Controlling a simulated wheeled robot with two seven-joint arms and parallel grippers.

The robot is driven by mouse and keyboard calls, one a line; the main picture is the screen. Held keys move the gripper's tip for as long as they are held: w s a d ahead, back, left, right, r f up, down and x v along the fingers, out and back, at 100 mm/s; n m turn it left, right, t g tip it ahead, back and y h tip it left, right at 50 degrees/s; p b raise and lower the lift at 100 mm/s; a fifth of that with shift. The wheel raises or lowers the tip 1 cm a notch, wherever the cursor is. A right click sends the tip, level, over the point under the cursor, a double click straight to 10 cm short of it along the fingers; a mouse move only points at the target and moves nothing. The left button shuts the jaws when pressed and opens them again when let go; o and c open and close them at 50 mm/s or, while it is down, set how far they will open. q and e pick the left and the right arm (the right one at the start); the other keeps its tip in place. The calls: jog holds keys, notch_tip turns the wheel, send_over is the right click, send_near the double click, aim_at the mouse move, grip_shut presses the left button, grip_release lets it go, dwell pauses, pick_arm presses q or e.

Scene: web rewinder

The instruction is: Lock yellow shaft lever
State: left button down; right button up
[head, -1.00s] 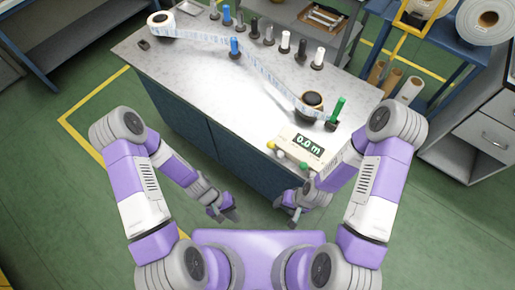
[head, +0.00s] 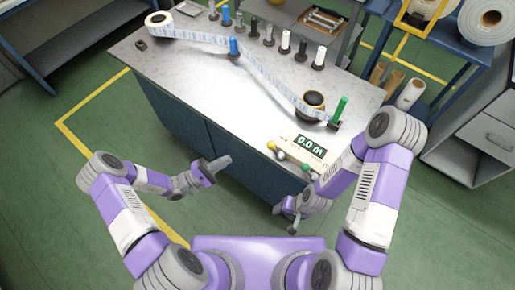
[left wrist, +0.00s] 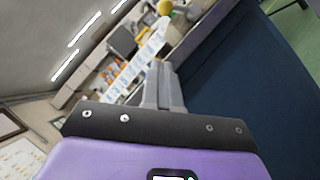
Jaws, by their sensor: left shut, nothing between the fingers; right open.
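A lever with a yellow knob (head: 271,145) stands at the table's front edge, left of the white counter box. A yellow ball (left wrist: 165,8) shows at the top of the left wrist view. My left gripper (head: 220,164) is shut and empty, in front of the table's front side, left of the yellow knob and apart from it. Its closed fingers show in the left wrist view (left wrist: 163,75). My right gripper (head: 292,218) is open and empty, low in front of the cabinet, below the counter box.
The counter box (head: 303,149) reads 0.0 m, with a pale knob (head: 280,155) and a green knob (head: 306,167) near it. A printed web (head: 270,80) runs from a left roll (head: 160,20) to a dark-topped roll (head: 313,99) beside a green post (head: 339,108). Several spools stand behind.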

pick_arm(q)
send_near(274, 150)
jog(key=w+d, duration=0.1)
jog(key=w+r, duration=0.1)
jog(key=w, duration=0.1)
jog(key=w+d, duration=0.1)
jog(key=w, duration=0.1)
jog(key=shift+d+r, duration=0.2)
jog(key=shift+d, duration=0.1)
jog(key=shift+s+d+r, duration=0.2)
jog(key=shift+d+r, duration=0.05)
jog(key=shift+d, duration=0.1)
jog(key=shift+r, duration=0.1)
